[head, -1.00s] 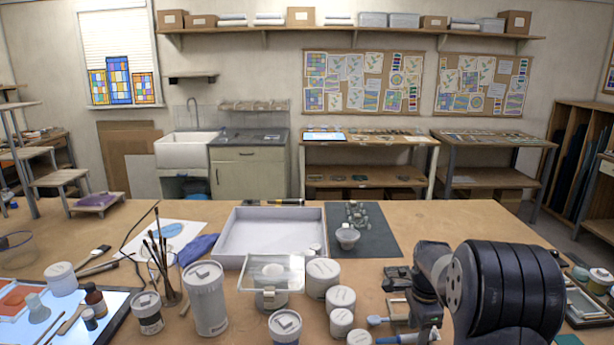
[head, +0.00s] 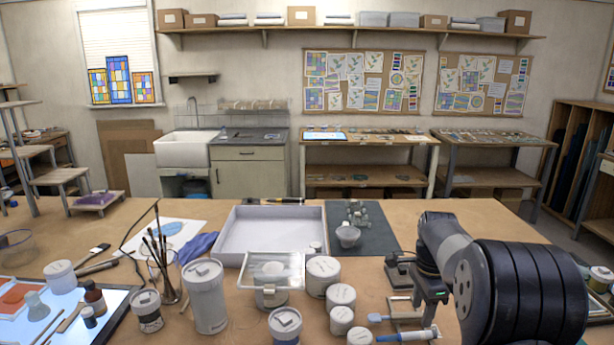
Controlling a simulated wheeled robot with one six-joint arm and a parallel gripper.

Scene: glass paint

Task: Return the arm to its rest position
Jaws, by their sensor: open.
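My arm (head: 505,295) stands at the right front of the workbench, with its large dark ribbed joint close to the camera. A grey link (head: 445,243) bends up and over to the left of that joint. My gripper (head: 400,292) hangs left of the link, over the bench's right part, beside the white-lidded jars. It is open, and I see nothing held in it. The arm's own parts hide some of the gripper, and its exact height above the bench is hard to tell.
White-lidded jars (head: 341,296) and a clear glass plate on a jar (head: 275,268) stand left of my gripper. Blue-tipped tools (head: 408,335) lie just below it. A white tray (head: 232,252) and dark mat (head: 378,240) lie behind. The bench's back right (head: 470,212) is bare.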

